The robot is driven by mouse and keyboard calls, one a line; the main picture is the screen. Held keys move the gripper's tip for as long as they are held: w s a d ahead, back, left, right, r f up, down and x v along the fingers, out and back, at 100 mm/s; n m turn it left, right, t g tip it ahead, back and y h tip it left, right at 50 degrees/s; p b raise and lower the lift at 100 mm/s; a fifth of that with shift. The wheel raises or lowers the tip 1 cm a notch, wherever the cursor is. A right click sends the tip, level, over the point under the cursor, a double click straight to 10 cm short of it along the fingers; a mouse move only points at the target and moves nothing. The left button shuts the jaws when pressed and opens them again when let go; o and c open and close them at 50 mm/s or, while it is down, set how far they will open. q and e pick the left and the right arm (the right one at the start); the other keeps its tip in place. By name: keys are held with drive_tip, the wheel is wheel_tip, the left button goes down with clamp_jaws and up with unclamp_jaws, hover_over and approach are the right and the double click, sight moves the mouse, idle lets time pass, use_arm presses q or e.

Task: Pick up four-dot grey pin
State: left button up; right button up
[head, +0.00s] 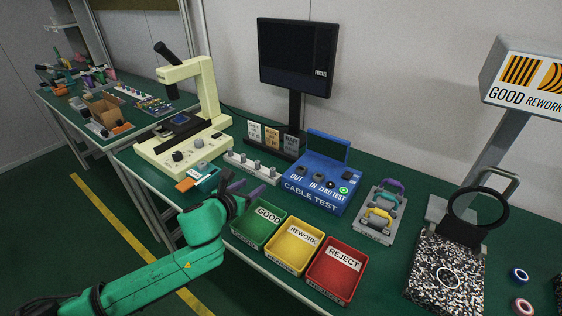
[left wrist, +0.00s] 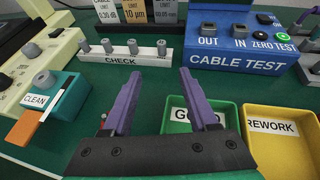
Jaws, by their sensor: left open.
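Several grey pins stand in the white CHECK rack (left wrist: 148,60), including one at its right end (left wrist: 161,47). Dots on them are too small to read, so I cannot tell which is the four-dot pin. The rack also shows in the head view (head: 263,176). Another grey pin-like piece (left wrist: 43,80) stands on the teal CLEAN box (left wrist: 70,97) at the left. My left gripper (left wrist: 158,74), with purple fingers, is open and empty, just in front of the rack. It shows above the table in the head view (head: 243,184). My right gripper is not in view.
Behind and right of the rack is the blue CABLE TEST box (head: 318,190). Green GOOD (head: 247,237), yellow REWORK (head: 280,259) and red REJECT (head: 325,284) trays line the front edge. A cream microscope (head: 207,95) stands at the left.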

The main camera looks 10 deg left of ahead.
sight(272, 171)
use_arm(q)
drive_tip(key=x, duration=0.9)
drive_tip(key=b+x, duration=0.1)
drive_tip(key=x, duration=0.3)
drive_tip(key=shift+w+d+r, duration=0.15)
drive_tip(key=shift+w+d, duration=0.15)
drive_tip(key=shift+w, duration=0.1)
drive_tip(key=shift+s+r, duration=0.1)
clamp_jaws()
